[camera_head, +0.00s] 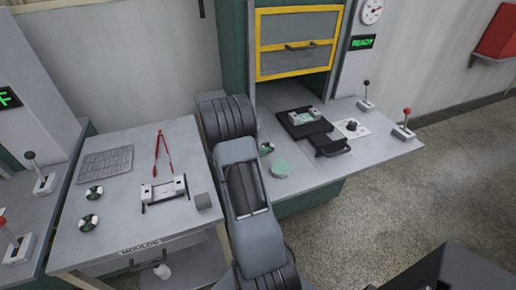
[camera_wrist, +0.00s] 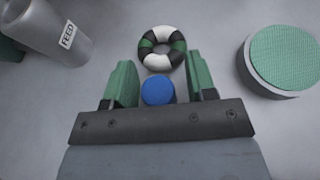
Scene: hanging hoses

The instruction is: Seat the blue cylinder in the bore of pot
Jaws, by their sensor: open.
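The blue cylinder (camera_wrist: 158,91) shows in the wrist view, between the two green-padded fingers of my gripper (camera_wrist: 160,78). My gripper is open, with a visible gap on each side of the cylinder. The cylinder's lower part is hidden by my gripper's body. In the head view my own arm covers the middle, and I see neither the gripper nor the cylinder. Nothing is labelled as the pot, and I cannot tell which thing it is. A black, white and green ring (camera_wrist: 162,48) lies just beyond the cylinder; the head view shows it too (camera_head: 266,149).
A round green-topped block (camera_wrist: 285,60) stands right of my gripper. A grey cylinder marked FEED (camera_wrist: 55,32) is at left. The right bench holds a black tray (camera_head: 306,124) and levers (camera_head: 404,125).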

